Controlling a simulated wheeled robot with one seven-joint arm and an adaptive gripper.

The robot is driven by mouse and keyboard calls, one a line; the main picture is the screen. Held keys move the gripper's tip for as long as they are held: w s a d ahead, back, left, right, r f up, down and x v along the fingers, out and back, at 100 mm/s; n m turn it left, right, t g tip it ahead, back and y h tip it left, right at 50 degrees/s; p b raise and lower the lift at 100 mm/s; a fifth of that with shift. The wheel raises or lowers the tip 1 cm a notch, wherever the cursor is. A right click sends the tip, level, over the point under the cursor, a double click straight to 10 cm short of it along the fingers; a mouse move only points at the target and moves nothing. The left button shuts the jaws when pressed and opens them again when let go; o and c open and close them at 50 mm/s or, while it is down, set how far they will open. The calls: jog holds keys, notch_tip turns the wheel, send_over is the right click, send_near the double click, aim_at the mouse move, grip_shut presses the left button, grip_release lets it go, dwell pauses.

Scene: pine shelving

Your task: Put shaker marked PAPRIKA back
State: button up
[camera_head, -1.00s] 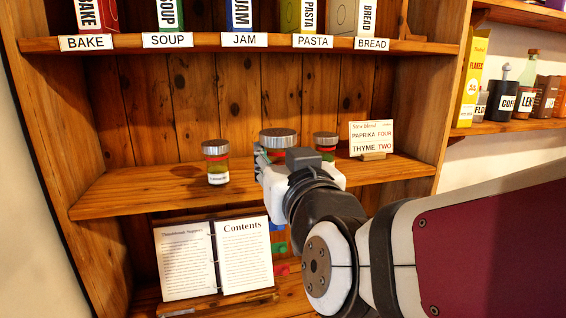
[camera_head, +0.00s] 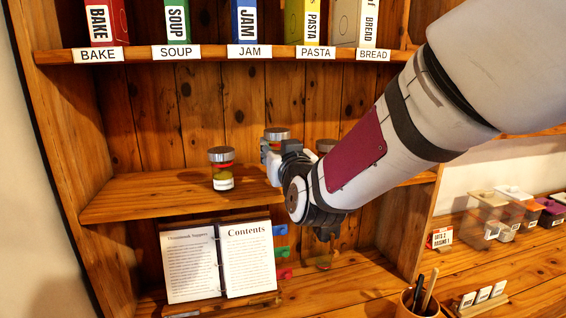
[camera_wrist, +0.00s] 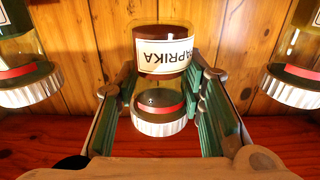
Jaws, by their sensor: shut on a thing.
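The shaker marked PAPRIKA (camera_wrist: 160,56) appears upside down in the wrist view, with a pale ridged lid, a red band and dark contents. My gripper (camera_wrist: 163,108) is shut on it, one green-padded finger on each side. In the head view only its lid and a little below (camera_head: 277,134) show above my gripper (camera_head: 268,157). It is over the middle shelf, between a left shaker (camera_head: 221,170) and a right shaker (camera_head: 326,146), the latter mostly hidden by my arm. I cannot tell whether its base touches the shelf.
The middle shelf (camera_head: 140,200) has free room left of the left shaker. Labelled boxes stand on the shelf above (camera_head: 215,54). An open binder (camera_head: 220,262) stands below, and a pen cup (camera_head: 418,303) is at the lower right. Both neighbouring shakers show close beside in the wrist view.

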jog(key=shift+s+f, duration=0.1)
jog(key=shift+f, duration=1.4)
jog(key=shift+f, duration=0.15)
jog(key=o, duration=1.2)
jog(key=shift+f, duration=0.1)
jog(key=shift+s+r, duration=0.1)
jog(key=shift+r, duration=0.15)
jog(key=s+d+f+m+g+h, duration=0.1)
jog(key=s+d+g, duration=0.3)
jog(key=s+d, duration=0.3)
jog(key=s+d+f+m+g+h+p, duration=0.1)
jog(key=s+d+g, duration=0.3)
jog(key=s, duration=1.2)
jog(key=s+d+f+m+g+h, duration=0.1)
jog(key=s+d+g+h, duration=0.2)
jog(key=s+d, duration=0.8)
jog(key=shift+s+f+g, duration=0.25)
jog(key=shift+s+g, duration=0.15)
jog(key=shift+s, duration=0.35)
